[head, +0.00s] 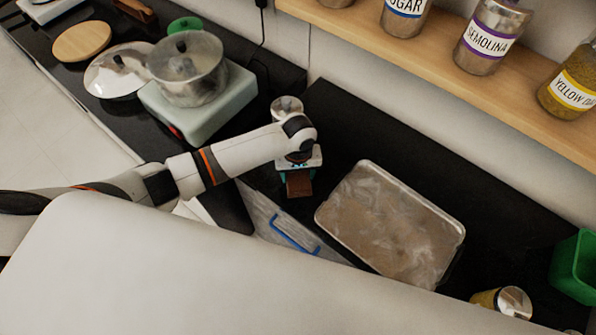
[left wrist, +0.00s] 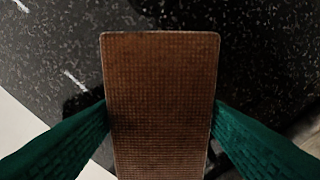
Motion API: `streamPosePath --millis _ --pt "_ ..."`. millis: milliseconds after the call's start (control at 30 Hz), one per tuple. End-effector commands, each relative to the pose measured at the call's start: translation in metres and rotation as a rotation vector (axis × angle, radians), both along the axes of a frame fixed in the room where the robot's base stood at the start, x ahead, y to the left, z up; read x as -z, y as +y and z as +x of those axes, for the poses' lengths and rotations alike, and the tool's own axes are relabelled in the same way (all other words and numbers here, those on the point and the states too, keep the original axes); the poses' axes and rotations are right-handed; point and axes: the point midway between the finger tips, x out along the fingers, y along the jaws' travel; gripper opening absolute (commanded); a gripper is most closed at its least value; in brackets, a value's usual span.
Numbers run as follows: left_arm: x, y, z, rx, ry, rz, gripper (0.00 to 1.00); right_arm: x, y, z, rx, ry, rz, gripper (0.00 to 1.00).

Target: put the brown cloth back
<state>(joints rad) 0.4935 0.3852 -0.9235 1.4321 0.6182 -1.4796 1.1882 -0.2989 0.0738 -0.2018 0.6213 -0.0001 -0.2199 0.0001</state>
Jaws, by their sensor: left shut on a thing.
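The brown cloth (head: 299,185) is a small flat folded-looking rectangle under my left gripper (head: 299,174) in the head view. In the left wrist view the brown cloth (left wrist: 160,100) fills the middle, with a woven grid texture. The green fingers of my left gripper (left wrist: 160,115) press on its two long sides, so the gripper is shut on it. Dark speckled counter shows beyond the cloth; I cannot tell how high the cloth is above it. My right gripper does not show.
A metal tray (head: 395,225) lies to the right of the gripper. A pot (head: 188,75) stands on a pale cooker (head: 205,110) at upper left. A clear jar (head: 287,108) is behind my arm. A green container (head: 575,265) is at far right. A shelf (head: 450,75) with jars overhangs the back.

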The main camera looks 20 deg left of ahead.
Motion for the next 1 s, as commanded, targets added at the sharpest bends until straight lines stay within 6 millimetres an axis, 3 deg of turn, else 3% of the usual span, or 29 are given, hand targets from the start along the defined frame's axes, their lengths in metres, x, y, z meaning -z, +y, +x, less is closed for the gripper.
streamPosePath --millis 33,133,533,1000 --pt "0.001 0.0 0.0 0.0 0.0 0.0 0.66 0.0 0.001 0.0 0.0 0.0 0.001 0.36" --pt "0.0 0.0 0.0 0.0 0.0 0.0 0.82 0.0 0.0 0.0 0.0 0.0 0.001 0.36" --pt "-0.008 0.0 0.001 0.0 -0.002 -0.001 0.83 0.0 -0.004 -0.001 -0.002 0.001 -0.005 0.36" --pt "-0.099 -0.001 0.001 0.001 -0.004 -0.003 0.83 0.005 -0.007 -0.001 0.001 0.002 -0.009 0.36"
